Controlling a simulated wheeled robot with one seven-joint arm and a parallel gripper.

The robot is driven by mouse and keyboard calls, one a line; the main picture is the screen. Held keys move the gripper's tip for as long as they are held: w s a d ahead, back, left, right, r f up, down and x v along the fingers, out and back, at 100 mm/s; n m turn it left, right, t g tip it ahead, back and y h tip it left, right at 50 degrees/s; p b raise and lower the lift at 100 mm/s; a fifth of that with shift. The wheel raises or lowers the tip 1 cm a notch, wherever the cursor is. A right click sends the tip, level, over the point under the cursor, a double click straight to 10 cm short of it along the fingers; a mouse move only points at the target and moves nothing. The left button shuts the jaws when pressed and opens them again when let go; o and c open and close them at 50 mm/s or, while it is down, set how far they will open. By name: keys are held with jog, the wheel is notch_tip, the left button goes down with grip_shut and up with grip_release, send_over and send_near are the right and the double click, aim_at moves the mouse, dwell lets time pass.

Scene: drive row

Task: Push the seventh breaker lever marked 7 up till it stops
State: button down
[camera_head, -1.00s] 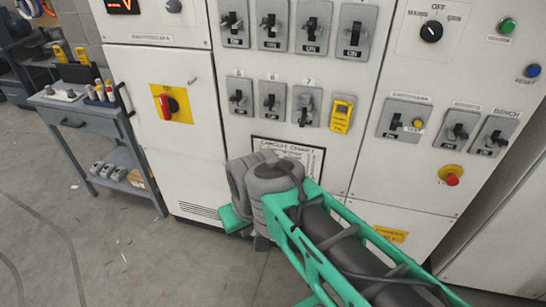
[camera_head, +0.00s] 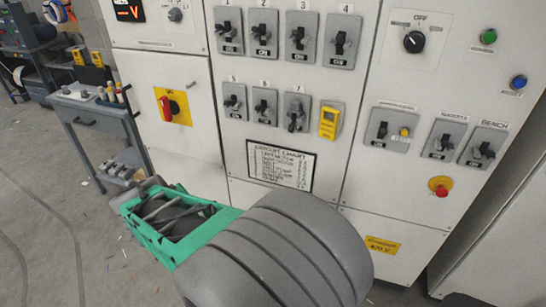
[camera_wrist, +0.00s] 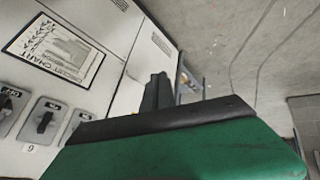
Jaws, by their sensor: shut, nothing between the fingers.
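In the wrist view, which is turned over, the breaker marked 6 (camera_wrist: 43,121) shows at the left. The breaker cut by the left edge (camera_wrist: 10,104) looks like number 7. My gripper (camera_wrist: 155,92) shows in the wrist view as dark fingers beyond a green and black body. It is shut and empty, apart from the levers. In the head view I cannot make out its fingertips.
A framed circuit chart (camera_head: 280,164) is below the levers. A red rotary switch (camera_head: 168,108) is to the left. A grey workbench (camera_head: 88,115) stands left of the cabinet, with open floor before it.

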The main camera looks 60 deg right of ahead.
jog(key=s+d+f+g+h, duration=0.1)
jog(key=s+d+h, duration=0.15)
jog(key=d, duration=0.65)
jog(key=s+d+h, duration=0.1)
jog(key=d+h, duration=0.2)
jog(key=d, duration=0.5)
jog(key=n+g+h, duration=0.1)
jog(key=n+h, duration=0.4)
jog(key=h, duration=0.2)
send_near(293, 123)
jog(key=a+f, duration=0.3)
jog(key=f, duration=0.1)
jog(key=w+d+p, duration=0.1)
jog(key=d+p, duration=0.3)
jog(key=d, duration=0.5)
jog(key=shift+w+d+f, duration=0.1)
jog(key=shift+d, duration=0.05)
